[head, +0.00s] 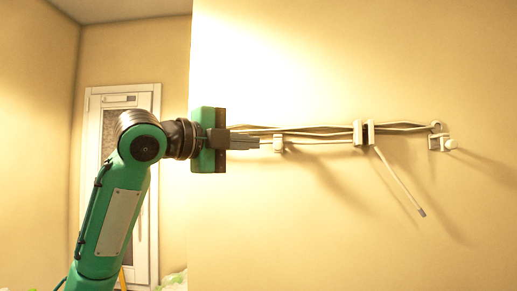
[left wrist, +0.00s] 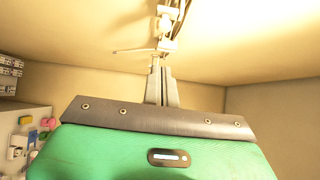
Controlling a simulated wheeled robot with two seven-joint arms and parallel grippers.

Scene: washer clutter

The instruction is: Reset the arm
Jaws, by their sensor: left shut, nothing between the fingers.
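My left arm, green with black joints, rises from the lower left in the head view. My left gripper (head: 257,143) points to the right in front of a plain wall. Its grey fingers are together with nothing between them. The fingers also show together in the left wrist view (left wrist: 161,64), pointing up at the middle. My right gripper is in neither view.
A pale rail fixture (head: 330,141) with clips and a thin hanging rod (head: 400,182) lies just beyond my fingertips in the picture; I cannot tell whether they touch. A white door (head: 146,200) stands behind my arm. Small coloured things (left wrist: 30,138) show at left in the wrist view.

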